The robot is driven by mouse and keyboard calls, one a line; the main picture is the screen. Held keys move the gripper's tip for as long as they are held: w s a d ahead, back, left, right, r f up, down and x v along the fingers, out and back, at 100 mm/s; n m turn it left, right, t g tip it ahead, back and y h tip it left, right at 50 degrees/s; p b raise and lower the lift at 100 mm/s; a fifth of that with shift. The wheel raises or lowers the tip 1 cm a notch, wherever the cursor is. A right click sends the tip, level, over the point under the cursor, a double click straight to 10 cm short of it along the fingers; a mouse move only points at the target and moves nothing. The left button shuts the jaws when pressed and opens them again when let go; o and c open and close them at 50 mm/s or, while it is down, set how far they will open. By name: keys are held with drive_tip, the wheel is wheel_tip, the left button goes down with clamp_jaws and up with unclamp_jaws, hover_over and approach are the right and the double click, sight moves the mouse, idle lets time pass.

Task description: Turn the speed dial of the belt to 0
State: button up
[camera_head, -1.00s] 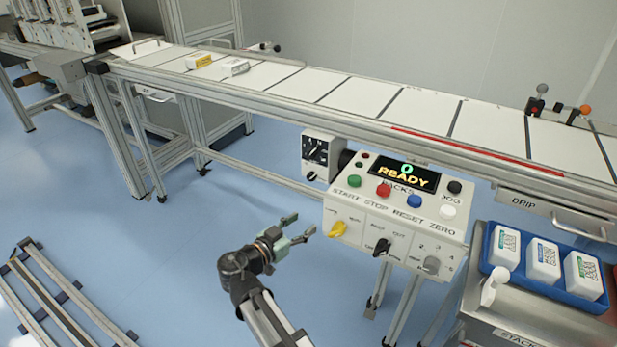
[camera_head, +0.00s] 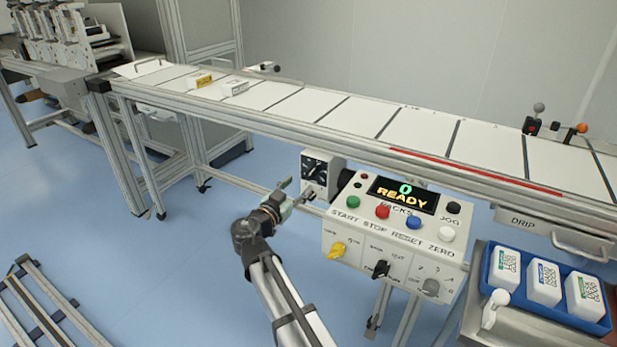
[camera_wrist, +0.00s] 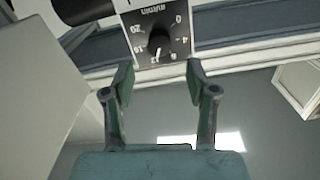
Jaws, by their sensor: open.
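The speed dial is a black round knob (camera_wrist: 159,42) on a black scale plate with white numbers from 0 to 20. In the wrist view its white mark points down in the picture, near the 12; the exact value is hard to read. The plate is on a small grey box (camera_head: 316,173) under the belt (camera_head: 345,121). My gripper (camera_head: 299,190) is open and empty in front of the dial box. In the wrist view the gripper's fingertips (camera_wrist: 160,76) are spread to either side below the knob, apart from it.
Right of the dial box stands a control panel (camera_head: 345,228) with coloured buttons, knobs and a display reading 0 READY. A blue tray (camera_head: 545,303) with white bottles is at the right. A metal rail runs behind the dial.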

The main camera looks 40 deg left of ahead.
sight(309, 175)
drive_tip(key=w, duration=0.4)
drive_tip(key=w+a, duration=0.1)
drive_tip(key=w, duration=0.1)
drive_tip(key=shift+w, duration=0.4)
drive_tip(key=shift+c, duration=0.3)
clamp_jaws()
